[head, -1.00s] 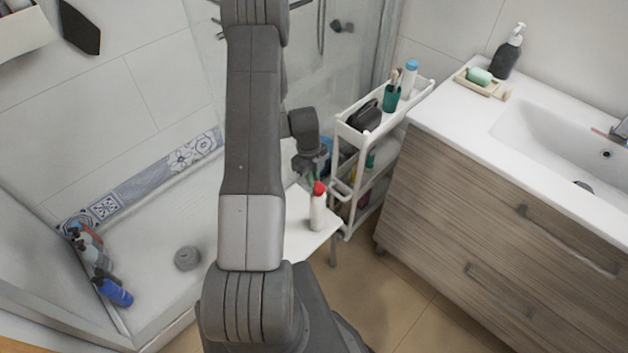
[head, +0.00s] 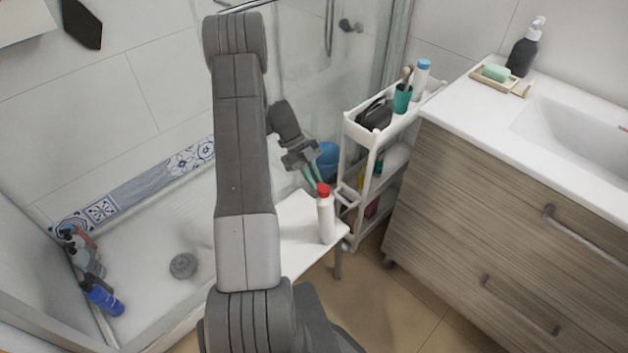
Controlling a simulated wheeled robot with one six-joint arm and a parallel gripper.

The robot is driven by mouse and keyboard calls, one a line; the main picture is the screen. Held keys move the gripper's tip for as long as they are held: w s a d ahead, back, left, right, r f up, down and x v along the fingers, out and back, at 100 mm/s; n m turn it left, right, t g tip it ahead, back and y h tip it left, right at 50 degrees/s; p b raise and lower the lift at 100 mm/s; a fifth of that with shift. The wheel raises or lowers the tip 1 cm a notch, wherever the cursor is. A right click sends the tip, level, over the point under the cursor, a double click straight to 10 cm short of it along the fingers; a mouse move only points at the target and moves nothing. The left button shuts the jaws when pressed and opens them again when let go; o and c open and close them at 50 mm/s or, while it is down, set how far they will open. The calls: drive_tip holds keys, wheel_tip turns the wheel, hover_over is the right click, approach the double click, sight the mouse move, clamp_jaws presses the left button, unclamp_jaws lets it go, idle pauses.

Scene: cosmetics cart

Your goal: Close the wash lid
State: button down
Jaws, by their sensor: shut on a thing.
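A white wash bottle (head: 326,217) stands upright on the right part of a small white table. Its red lid (head: 323,190) shows at the top of the bottle. I cannot tell from this distance whether the lid is fully seated. My gripper (head: 316,182) reaches down from the upper left, with its green fingertips at the red lid. It is shut on the lid. The fingertips are small here and partly hide the lid's far side.
A white cart (head: 352,128) holding a green cup (head: 402,98) and a black pouch stands just right of the bottle. The white table (head: 295,232) is otherwise clear where visible. A wooden vanity (head: 490,210) stands at right. Several bottles lie in the shower tray at left.

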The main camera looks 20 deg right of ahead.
idle(0.3)
drive_tip(key=c, duration=1.2)
unclamp_jaws()
drive_tip(key=shift+o, duration=0.2)
wheel_tip(320, 180, up, 10)
